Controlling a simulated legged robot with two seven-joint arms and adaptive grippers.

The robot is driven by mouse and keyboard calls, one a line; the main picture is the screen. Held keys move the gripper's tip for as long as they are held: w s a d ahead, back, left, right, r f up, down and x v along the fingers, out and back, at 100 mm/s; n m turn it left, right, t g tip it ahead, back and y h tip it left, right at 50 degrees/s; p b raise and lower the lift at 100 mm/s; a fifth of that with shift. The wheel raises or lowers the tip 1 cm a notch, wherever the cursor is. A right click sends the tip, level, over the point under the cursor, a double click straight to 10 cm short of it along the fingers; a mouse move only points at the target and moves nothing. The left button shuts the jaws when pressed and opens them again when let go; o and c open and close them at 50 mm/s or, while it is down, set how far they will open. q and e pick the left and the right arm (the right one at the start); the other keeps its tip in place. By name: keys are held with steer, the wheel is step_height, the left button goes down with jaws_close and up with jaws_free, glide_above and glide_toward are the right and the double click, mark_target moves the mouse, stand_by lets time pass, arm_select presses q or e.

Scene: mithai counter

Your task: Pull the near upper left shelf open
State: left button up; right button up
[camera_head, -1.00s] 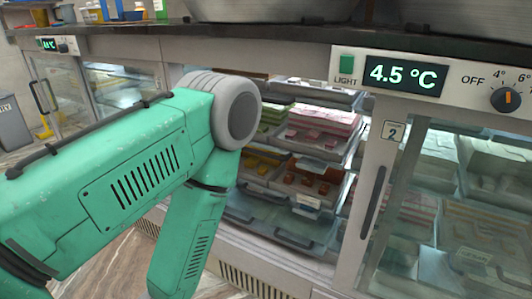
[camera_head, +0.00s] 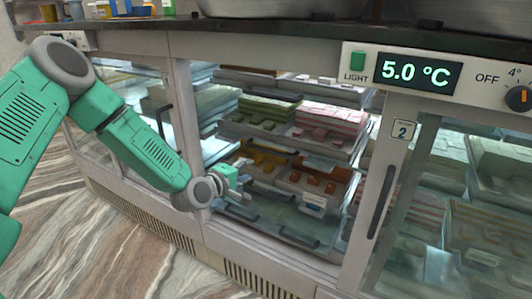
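The counter's open display section (camera_head: 352,208) holds stacked pull-out shelves with dark handles. On the upper level, one shelf (camera_head: 262,131) carries green sweets on the left and another carries pink sweets (camera_head: 330,117) on the right. Below them are trays of orange sweets (camera_head: 262,162) and brown sweets (camera_head: 312,182). My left gripper (camera_head: 234,192) is at the left side of this opening, in front of the lower shelves. It is small and partly hidden by its own wrist, so its fingers and any contact with a handle are unclear. My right gripper is not in view.
A glass door with a dark handle (camera_head: 383,202) stands at the right of the opening. Another handle (camera_head: 164,121) is on the left. The control panel (camera_head: 418,76) reads 5.0 °C. The dark countertop overhangs above. The marbled floor (camera_head: 110,245) in front is clear.

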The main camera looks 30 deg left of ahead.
mark_target(267, 151)
arm_select(q)
steer(key=shift+n+t+y, duration=0.3)
steer(key=shift+n, duration=0.1)
steer(key=shift+a+r+b+x, duration=0.3)
steer(key=shift+b+x, duration=0.15)
steer(key=shift+x, duration=1.95)
steer(key=shift+a+r+b+x, duration=0.15)
steer(key=shift+r+b+x, duration=0.25)
steer(key=shift+x, duration=2)
steer(key=shift+a+r+b+x, duration=0.25)
steer(key=shift+b+x, duration=0.3)
steer(key=shift+x, duration=1.8)
steer(key=shift+w, duration=0.2)
steer(key=shift+c, duration=0.3)
steer(key=shift+f, duration=0.1)
jaws_close()
